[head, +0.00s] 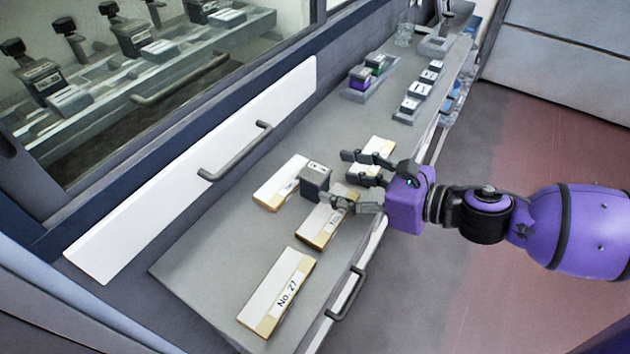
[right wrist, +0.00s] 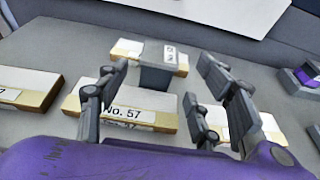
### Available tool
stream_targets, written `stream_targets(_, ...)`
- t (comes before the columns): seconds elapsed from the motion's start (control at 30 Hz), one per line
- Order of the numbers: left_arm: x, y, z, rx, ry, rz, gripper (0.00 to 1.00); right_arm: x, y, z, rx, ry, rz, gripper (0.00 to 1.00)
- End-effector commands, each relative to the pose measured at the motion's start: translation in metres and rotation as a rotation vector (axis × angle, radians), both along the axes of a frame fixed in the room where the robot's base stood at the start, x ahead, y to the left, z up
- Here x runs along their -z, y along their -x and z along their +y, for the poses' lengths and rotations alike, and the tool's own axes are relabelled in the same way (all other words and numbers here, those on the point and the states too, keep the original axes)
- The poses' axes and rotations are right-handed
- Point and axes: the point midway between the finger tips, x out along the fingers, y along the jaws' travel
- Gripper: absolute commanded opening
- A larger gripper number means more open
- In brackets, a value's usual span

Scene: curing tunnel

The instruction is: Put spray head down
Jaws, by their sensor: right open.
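A dark grey block with a white label on top (head: 314,170), which I take for the spray head, stands upright on the grey bench among the labelled boards. It also shows in the right wrist view (right wrist: 156,75), beyond the board marked No. 57 (right wrist: 125,110). My right gripper (head: 350,182) is open with its fingers spread and pointing at the block. In the right wrist view nothing is clasped between the fingers (right wrist: 160,82), and the block shows in the gap beyond them. The block's base is partly hidden. My left gripper is not in view.
A board marked No. 27 (head: 279,290) lies nearest on the bench (head: 200,275). Purple and green blocks sit in a tray (head: 382,84) farther back, near several small labelled blocks. A white panel with a handle (head: 234,150) and a glazed tunnel border the bench's left side.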

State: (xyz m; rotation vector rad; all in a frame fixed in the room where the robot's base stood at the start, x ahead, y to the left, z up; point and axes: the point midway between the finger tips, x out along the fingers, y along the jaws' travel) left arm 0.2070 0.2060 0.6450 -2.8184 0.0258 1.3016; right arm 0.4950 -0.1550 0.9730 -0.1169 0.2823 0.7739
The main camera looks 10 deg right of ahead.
Motion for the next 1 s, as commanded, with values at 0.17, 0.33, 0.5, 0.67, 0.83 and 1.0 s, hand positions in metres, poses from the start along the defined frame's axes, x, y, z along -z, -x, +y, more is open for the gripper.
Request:
stream_targets(0.17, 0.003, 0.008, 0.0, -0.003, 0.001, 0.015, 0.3, 0.003, -0.01, 0.009, 0.0, 0.0, -0.001, 0.6)
stream_targets(0.33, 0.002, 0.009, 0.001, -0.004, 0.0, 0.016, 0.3, 0.005, -0.014, 0.014, -0.001, -0.001, -0.002, 0.6)
stream_targets(0.5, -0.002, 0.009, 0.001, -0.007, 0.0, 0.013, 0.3, 0.01, -0.029, 0.03, -0.002, -0.003, -0.004, 0.6)
stream_targets(0.67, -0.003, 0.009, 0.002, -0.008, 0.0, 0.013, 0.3, 0.017, -0.041, 0.042, -0.001, -0.002, -0.003, 0.6)
stream_targets(0.83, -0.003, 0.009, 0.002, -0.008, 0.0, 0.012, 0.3, 0.02, -0.045, 0.047, -0.002, 0.0, 0.0, 0.6)
stream_targets(1.0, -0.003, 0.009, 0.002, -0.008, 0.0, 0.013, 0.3, 0.02, -0.045, 0.046, -0.001, 0.0, 0.0, 0.59)
